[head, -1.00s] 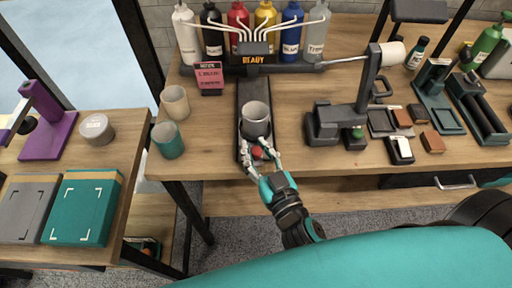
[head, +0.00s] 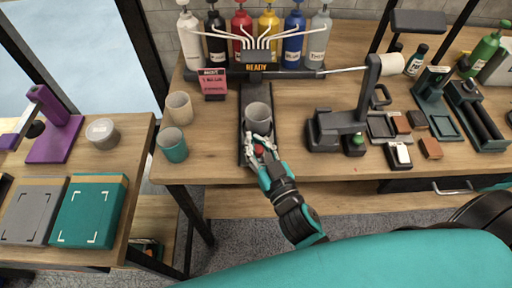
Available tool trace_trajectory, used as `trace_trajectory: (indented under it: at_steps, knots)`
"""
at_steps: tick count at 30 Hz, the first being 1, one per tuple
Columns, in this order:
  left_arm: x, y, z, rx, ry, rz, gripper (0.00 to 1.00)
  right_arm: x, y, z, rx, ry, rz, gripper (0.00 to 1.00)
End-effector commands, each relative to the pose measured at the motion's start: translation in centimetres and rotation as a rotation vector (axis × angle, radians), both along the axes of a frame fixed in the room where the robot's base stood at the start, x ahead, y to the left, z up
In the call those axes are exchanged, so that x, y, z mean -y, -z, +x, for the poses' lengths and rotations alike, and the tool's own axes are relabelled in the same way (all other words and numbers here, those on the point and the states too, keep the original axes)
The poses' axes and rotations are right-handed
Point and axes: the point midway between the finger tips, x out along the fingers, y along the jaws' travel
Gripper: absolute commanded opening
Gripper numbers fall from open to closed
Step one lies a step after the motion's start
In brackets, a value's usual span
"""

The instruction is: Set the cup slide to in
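The grey cup (head: 258,115) stands upright on the dark slide track (head: 256,91), in front of the dispenser with the READY sign (head: 257,67). A red knob (head: 259,149) is at the near side of the cup. My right gripper (head: 259,141) has its fingers on both sides of the knob, close to the near side of the cup. Whether the fingers press on the knob is too small to tell. My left gripper is not in view.
Two loose cups, beige (head: 180,107) and teal (head: 172,145), stand left of the track. A dark stand (head: 338,130) is to the right. Several coloured bottles line the back.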

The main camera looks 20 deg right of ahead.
Motion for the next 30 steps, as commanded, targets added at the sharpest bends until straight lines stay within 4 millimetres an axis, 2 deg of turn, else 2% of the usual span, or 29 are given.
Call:
trace_trajectory:
  at_steps: [1,8,19,30]
  knots:
    - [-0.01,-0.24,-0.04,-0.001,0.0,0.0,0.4,0.53,-0.18,0.36,0.001,0.01,-0.006,0.0]
    - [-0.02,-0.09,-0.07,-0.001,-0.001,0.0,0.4,0.66,-0.02,0.37,0.0,0.012,-0.007,0.0]
    - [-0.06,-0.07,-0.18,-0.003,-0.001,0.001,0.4,0.52,-0.07,0.34,0.001,0.009,-0.006,0.46]
    - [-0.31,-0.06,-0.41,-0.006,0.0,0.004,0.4,0.45,0.02,-0.28,-0.002,0.007,-0.002,0.47]
